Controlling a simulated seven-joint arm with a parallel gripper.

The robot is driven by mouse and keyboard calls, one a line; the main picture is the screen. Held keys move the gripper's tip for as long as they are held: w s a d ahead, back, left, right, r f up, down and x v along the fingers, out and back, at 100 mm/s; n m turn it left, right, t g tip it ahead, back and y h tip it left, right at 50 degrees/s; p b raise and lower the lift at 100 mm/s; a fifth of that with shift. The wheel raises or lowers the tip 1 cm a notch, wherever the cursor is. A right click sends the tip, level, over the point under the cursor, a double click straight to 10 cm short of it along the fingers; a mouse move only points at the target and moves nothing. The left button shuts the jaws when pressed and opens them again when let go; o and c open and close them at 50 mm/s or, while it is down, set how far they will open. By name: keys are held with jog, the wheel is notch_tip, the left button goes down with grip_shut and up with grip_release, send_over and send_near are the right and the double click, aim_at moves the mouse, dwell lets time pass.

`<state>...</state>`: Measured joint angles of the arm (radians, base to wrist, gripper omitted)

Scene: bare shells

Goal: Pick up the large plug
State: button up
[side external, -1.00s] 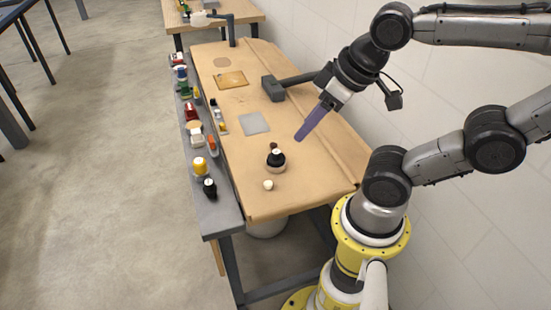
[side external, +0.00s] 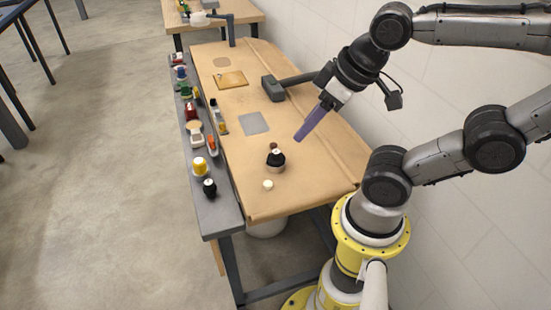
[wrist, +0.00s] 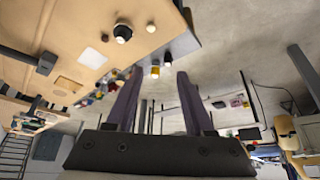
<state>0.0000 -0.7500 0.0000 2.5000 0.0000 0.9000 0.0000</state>
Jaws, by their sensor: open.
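A dark round-topped piece with a pale tan lower part, probably the large plug (side external: 276,158), stands upright on the brown work surface (side external: 320,175). It shows near the top of the wrist view (wrist: 122,32). A small brown knob (side external: 273,146) is just behind it, and a small cream knob (side external: 268,185) lies in front of it. My gripper (side external: 298,139) hangs tilted above the surface, up and to the right of the dark piece and apart from it. In the wrist view its two purple fingers (wrist: 160,75) are spread with nothing between them.
A grey shelf (side external: 222,212) along the table's left edge holds several small items, including a yellow-topped one (side external: 199,166) and a black one (side external: 209,187). A grey plate (side external: 254,123) and a dark clamp-like block (side external: 273,88) are farther back. The surface's right side is clear.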

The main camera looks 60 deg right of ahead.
jog(key=shift+o, duration=0.7)
jog(key=m+g, duration=0.6)
jog(key=m, duration=1.3)
send_over(276, 151)
jog(key=f, duration=1.4)
jog(key=shift+w, duration=0.35)
jog(key=shift+s+a+f, duration=0.1)
jog(key=shift+s+f, duration=0.1)
jog(key=shift+f, duration=1.3)
jog(key=shift+s+f, duration=0.2)
jog(key=shift+f, duration=1.25)
